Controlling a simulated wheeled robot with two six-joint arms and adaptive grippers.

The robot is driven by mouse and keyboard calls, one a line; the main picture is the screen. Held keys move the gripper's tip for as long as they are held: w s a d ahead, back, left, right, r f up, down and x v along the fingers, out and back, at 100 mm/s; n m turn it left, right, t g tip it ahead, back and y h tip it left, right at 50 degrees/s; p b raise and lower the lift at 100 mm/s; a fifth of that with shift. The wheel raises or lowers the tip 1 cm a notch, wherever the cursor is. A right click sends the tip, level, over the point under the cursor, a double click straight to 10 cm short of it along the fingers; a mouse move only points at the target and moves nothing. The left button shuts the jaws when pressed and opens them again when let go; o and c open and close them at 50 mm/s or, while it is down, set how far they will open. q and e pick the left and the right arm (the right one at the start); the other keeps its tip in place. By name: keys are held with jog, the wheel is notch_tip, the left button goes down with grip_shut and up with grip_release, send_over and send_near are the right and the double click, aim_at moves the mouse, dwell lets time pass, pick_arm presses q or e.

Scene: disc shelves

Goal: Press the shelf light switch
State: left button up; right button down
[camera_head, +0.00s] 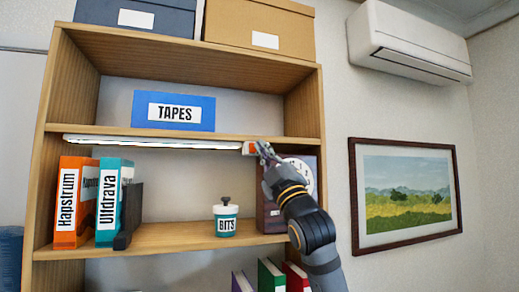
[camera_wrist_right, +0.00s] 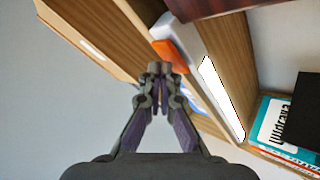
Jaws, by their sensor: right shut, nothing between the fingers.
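The shelf light (camera_head: 152,142) is a long white bar under the middle shelf board, and it looks bright. At its right end is a small white housing with an orange-red switch (camera_head: 250,148). In the right wrist view the orange switch (camera_wrist_right: 172,54) is just beyond the fingertips. My right gripper (camera_head: 262,146) is shut and empty, with its tips close to the right side of the switch. It also shows in the wrist view (camera_wrist_right: 159,69); I cannot tell if the tips touch the switch. My left gripper is not in view.
A clock (camera_head: 302,172) stands partly behind my right arm. A BITS jar (camera_head: 226,221) and binders (camera_head: 72,203) stand on the board below the light. A blue TAPES box (camera_head: 174,111) sits above. A framed picture (camera_head: 405,190) hangs on the wall at right.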

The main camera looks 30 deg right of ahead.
jog(key=s+b, duration=0.1)
jog(key=s, duration=0.2)
jog(key=s+a, duration=0.1)
jog(key=s, duration=0.1)
jog(key=shift+s+a+b, duration=0.2)
jog(key=shift+s+b, duration=0.15)
jog(key=shift+s, duration=0.05)
dwell(0.3)
